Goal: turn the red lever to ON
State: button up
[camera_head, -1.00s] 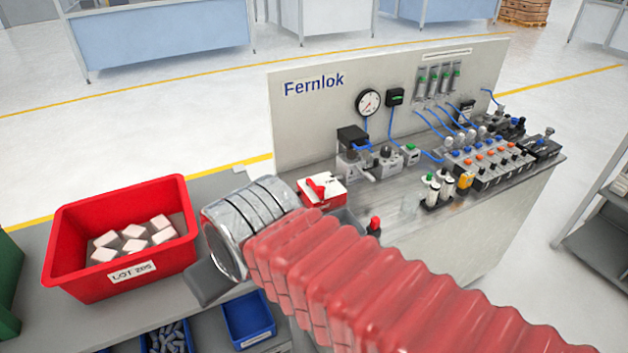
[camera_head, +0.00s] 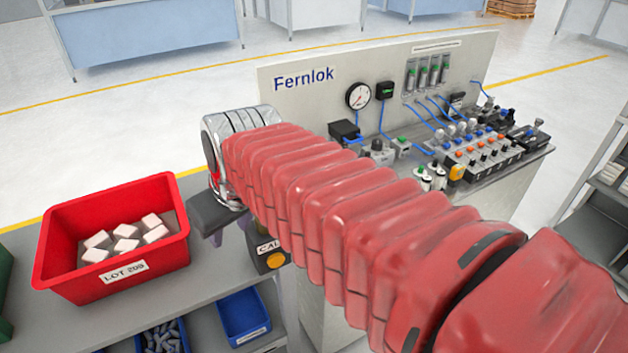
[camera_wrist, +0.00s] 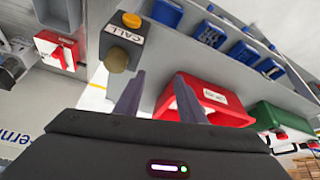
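The red lever (camera_wrist: 62,52) shows at the upper left in the wrist view, on a white plate fronting a red box (camera_wrist: 44,37). Its ON/OFF lettering is too small to read. In the head view the lever is hidden behind my arm. My gripper (camera_wrist: 160,96) is open, with two dark purple-grey fingers apart and nothing seen between them. The lever lies to the left of the fingers in the wrist view, clear of them. In the head view the gripper (camera_head: 230,234) shows partly below the silver wrist, between the red bin and the panel bench.
A dark CALL box (camera_wrist: 122,38) with a yellow knob sits close beside the left finger; it also shows in the head view (camera_head: 268,252). A red bin (camera_head: 60,235) of pale blocks stands left. Blue bins (camera_head: 245,315) sit below. The Fernlok panel (camera_head: 300,110) stands behind.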

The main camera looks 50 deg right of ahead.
jog(key=w+d, duration=0.2)
jog(key=d, duration=1.3)
jog(key=w+d+f+m, duration=0.1)
jog(key=w+d, duration=0.2)
jog(key=d, duration=1.3)
jog(key=shift+d+f, duration=0.25)
jog(key=shift+f, duration=0.05)
jog(key=x, duration=1.4)
jog(key=shift+s+d+f, duration=0.1)
jog(key=shift+s+d, duration=0.05)
jog(key=shift+s, duration=0.15)
jog(key=shift+c, duration=0.4)
grip_shut()
